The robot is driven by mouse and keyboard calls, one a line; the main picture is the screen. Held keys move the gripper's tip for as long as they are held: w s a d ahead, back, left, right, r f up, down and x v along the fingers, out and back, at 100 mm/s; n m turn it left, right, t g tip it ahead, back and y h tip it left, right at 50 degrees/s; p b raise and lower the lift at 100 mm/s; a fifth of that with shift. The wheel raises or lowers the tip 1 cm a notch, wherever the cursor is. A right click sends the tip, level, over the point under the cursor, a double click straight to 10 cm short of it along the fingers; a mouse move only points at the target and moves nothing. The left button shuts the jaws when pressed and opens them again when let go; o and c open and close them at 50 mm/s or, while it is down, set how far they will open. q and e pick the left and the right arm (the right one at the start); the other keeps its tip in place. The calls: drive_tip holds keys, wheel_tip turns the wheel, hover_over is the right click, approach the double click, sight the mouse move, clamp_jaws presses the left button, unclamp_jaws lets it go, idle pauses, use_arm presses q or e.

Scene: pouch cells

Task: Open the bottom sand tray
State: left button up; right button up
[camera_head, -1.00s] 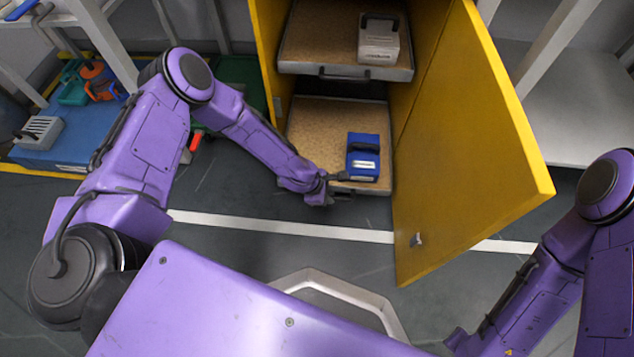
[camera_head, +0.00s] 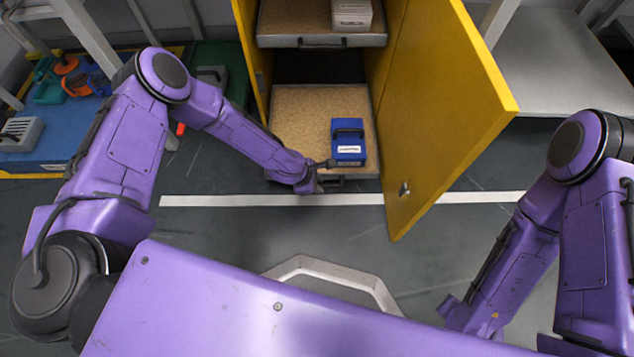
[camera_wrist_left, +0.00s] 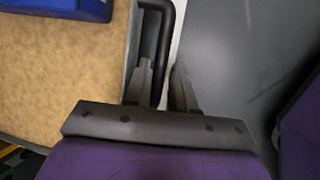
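The bottom sand tray (camera_head: 300,110) is pulled well out of the yellow cabinet, with a dark gap behind its back edge. Its sandy surface also fills the left of the left wrist view (camera_wrist_left: 60,75). My left gripper (camera_head: 318,172) is at the tray's front. In the wrist view, my left gripper's fingers (camera_wrist_left: 163,85) sit on either side of the black handle (camera_wrist_left: 167,35), one inside the loop, and appear shut on its bar. A blue boxed item with a handle (camera_head: 348,142) stands on the tray's right side. My right gripper is not visible.
The upper tray (camera_head: 272,40) carries a pale box (camera_head: 352,14). The yellow door (camera_head: 450,110) stands open at the right of the tray. Grey floor with a white line (camera_head: 230,200) lies in front. A blue platform (camera_head: 60,148) with tools is at left.

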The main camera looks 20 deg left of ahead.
use_arm(q)
drive_tip(key=shift+o, duration=0.8)
drive_tip(key=shift+r, duration=0.1)
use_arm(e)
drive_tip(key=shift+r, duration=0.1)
use_arm(q)
drive_tip(key=p+v, duration=0.5)
drive_tip(key=v, duration=0.5)
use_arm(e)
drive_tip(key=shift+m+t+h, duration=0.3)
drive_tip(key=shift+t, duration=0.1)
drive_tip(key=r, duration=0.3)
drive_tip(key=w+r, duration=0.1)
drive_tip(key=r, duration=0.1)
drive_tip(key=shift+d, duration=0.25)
use_arm(q)
drive_tip(key=shift+a+r, duration=0.1)
drive_tip(key=shift+r, duration=0.05)
